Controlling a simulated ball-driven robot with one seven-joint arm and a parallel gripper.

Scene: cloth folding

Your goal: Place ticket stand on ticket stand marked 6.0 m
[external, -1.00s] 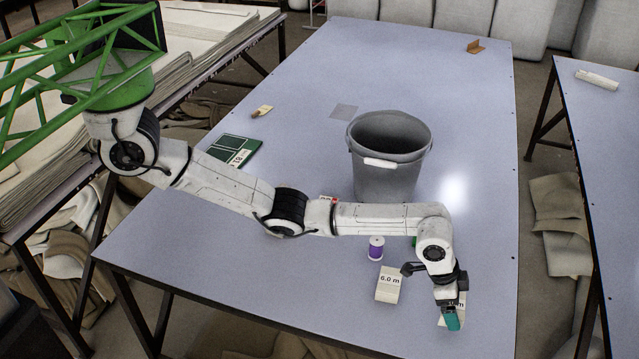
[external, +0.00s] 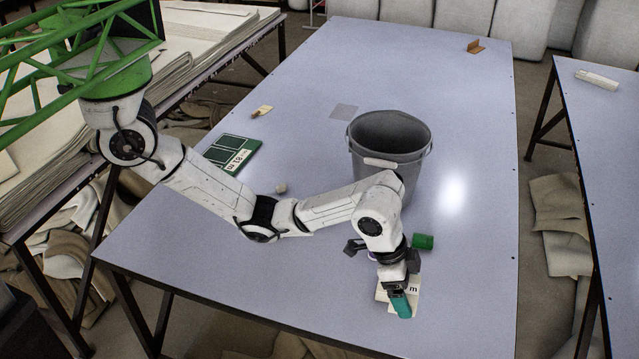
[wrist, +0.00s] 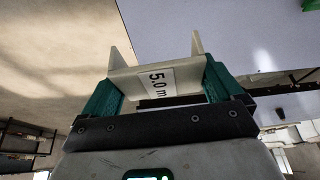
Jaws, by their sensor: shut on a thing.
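My gripper (external: 402,304) is shut on a cream ticket stand. The teal fingers press on both sides of the stand in the wrist view (wrist: 162,86). The held stand (wrist: 160,80) carries a white label reading 5.0 m. In the external view it shows beside the fingers (external: 414,290), with only an "m" legible. A cream edge (external: 381,294) to the left of the fingers appears to be the stand marked 6.0 m, mostly hidden by my gripper and the held stand. I cannot tell whether the two stands touch.
A grey bucket (external: 388,150) stands just behind my wrist. A green cylinder (external: 422,242) lies right of the wrist. A green box marked 18 (external: 233,152) lies to the left. The table (external: 300,280) is clear left and right of my gripper.

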